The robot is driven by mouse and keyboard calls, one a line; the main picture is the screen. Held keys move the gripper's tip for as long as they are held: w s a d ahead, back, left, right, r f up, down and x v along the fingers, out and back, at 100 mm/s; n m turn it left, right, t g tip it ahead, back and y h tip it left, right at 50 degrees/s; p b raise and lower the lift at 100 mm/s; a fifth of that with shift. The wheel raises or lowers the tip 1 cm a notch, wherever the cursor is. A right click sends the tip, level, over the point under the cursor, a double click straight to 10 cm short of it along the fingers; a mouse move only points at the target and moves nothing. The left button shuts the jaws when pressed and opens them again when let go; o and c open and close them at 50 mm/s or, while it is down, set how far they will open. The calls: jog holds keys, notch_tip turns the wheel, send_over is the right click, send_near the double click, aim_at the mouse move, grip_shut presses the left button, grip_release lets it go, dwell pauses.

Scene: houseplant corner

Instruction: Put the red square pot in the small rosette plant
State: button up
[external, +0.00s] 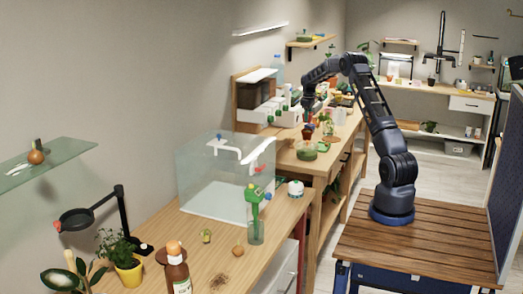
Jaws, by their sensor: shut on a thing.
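My gripper (308,123) reaches over the far workbench, pointing down, and is shut on a small reddish thing. This looks like the red square pot (307,132), held at the fingertips; it is too small to make out its shape clearly. A round green bowl-like thing (306,152) is just below it on the bench. I cannot tell which of the small green things on the bench is the small rosette plant.
A clear glass tank (205,180) stands on the near bench (205,235), left of my gripper.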

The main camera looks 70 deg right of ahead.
jog(key=shift+f, duration=2.1)
jog(key=shift+f, duration=0.45)
jog(key=o, duration=1)
jog(key=shift+r, duration=0.1)
notch_tip(320, 180, up, 13)
jog(key=shift+f, duration=0.1)
